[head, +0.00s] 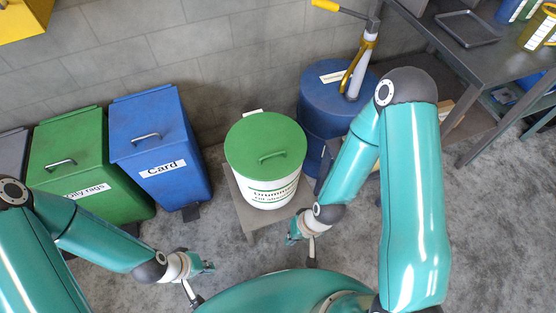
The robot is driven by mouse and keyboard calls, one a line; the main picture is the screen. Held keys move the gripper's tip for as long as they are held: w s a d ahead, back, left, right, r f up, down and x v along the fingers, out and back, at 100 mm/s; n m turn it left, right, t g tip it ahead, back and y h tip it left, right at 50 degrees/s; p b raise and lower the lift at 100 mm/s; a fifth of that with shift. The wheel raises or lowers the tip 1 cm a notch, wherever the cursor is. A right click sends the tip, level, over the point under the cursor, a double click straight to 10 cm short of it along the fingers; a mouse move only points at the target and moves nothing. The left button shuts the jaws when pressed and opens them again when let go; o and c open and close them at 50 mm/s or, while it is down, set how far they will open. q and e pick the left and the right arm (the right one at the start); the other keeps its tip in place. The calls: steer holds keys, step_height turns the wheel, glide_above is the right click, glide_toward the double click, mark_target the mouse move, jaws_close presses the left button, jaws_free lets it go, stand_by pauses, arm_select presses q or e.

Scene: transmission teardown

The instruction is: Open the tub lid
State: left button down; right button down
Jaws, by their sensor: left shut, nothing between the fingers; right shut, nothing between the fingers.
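The tub (268,194) is white with green lettering and stands on a low grey stand. Its round green lid (262,136) is on top, closed, with a small green bar handle (272,156) near the front. My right gripper (292,239) is shut and empty, low in front of the tub and apart from the lid. My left gripper (209,268) is shut and empty, low over the floor to the front left of the tub. Part of the tub's label is hard to read.
Left of the tub stand a blue "Card" bin (158,128) and a green oily-rags bin (68,150), both lidded. A blue drum (318,100) with a pump stands close to its right. A dark workbench (490,55) is at the upper right. Grey floor is clear in front.

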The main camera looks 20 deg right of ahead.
steer(key=w+d+f+m+t+b, duration=0.2)
steer(key=w+m+b, duration=0.4)
steer(key=m+t+h+b, duration=0.4)
steer(key=m+t+b, duration=0.5)
steer(key=m+b, duration=1.5)
glide_toward(279, 164)
steer(key=w+f+m+p, duration=0.1)
steer(key=w, duration=0.2)
steer(key=w+f+m, duration=0.1)
steer(key=w, duration=0.1)
steer(key=w+f+m+p, duration=0.1)
steer(key=w, duration=0.2)
steer(key=shift+w+p, duration=0.3)
steer(key=shift+p, duration=0.05)
